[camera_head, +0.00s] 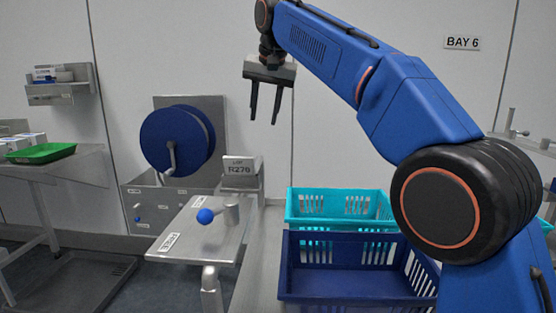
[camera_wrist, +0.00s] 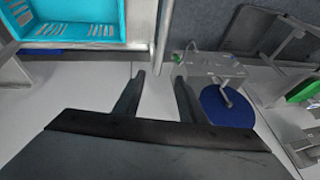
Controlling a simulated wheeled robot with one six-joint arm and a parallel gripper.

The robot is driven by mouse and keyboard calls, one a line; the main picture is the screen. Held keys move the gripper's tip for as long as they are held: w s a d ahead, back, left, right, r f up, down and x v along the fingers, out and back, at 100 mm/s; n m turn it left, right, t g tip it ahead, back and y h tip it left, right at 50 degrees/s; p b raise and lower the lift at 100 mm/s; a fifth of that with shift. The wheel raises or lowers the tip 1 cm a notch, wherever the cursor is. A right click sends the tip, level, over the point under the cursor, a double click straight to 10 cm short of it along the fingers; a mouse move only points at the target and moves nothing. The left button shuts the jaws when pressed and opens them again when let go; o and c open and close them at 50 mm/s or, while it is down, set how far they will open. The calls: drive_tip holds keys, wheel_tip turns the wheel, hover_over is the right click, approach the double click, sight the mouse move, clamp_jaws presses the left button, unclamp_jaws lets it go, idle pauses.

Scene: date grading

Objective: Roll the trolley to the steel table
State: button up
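My gripper (camera_head: 263,121) hangs high in front of the wall, its two fingers apart with nothing between them. In the wrist view my gripper (camera_wrist: 160,78) is also open and empty. A steel table (camera_head: 85,170) stands at the far left with a green tray (camera_head: 40,153) on it. No trolley can be made out for certain. A turquoise crate (camera_head: 335,222) and a dark blue crate (camera_head: 345,285) stand right of centre, and what bears them is hidden. The turquoise crate also shows at top left in the wrist view (camera_wrist: 68,44).
A steel plate (camera_head: 228,232) on a post, with a blue ball knob (camera_head: 205,216), stands in the centre foreground. Behind it is a blue reel (camera_head: 160,140) with a crank. A wall shelf (camera_head: 60,88) hangs at left. A dark low platform (camera_head: 80,283) lies at lower left.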

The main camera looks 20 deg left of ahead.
sight(257, 161)
drive_tip(key=x, duration=1.7)
drive_tip(key=shift+w+f, duration=0.1)
clamp_jaws()
